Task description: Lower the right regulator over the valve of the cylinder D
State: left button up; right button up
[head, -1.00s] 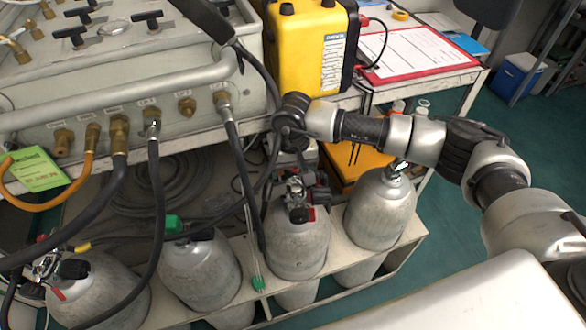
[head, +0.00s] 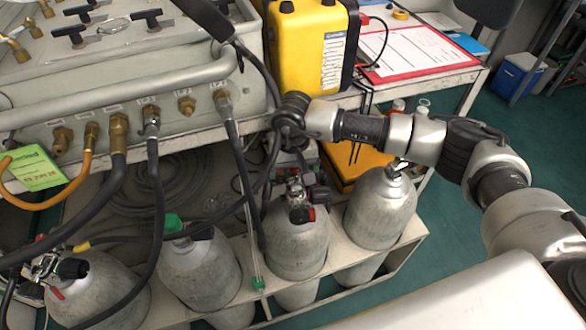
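Several grey cylinders stand in a rack; I cannot read letters on them, so I cannot tell which is D. A regulator with black and red parts (head: 298,205) is at the top of the third cylinder (head: 297,246) from the left. I cannot tell whether it is seated around the valve or just above it. My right gripper (head: 297,166) points down directly above this regulator, below my dark wrist. Its fingers are too small and covered to show whether they are shut. The rightmost cylinder (head: 380,215) has a bare metal valve (head: 397,168). My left gripper is out of view.
The leftmost cylinder (head: 95,295) carries another regulator (head: 50,265). The second cylinder (head: 200,275) has a green cap (head: 173,223). Black hoses (head: 157,220) hang from the panel (head: 190,60) across the rack. A yellow case (head: 308,50) stands behind my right wrist.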

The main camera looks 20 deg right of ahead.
jog(key=shift+o, duration=0.8)
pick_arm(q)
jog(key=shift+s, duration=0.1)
pick_arm(e)
jog(key=shift+f, duration=0.1)
notch_tip(320, 180, up, 10)
jog(key=shift+r, duration=0.5)
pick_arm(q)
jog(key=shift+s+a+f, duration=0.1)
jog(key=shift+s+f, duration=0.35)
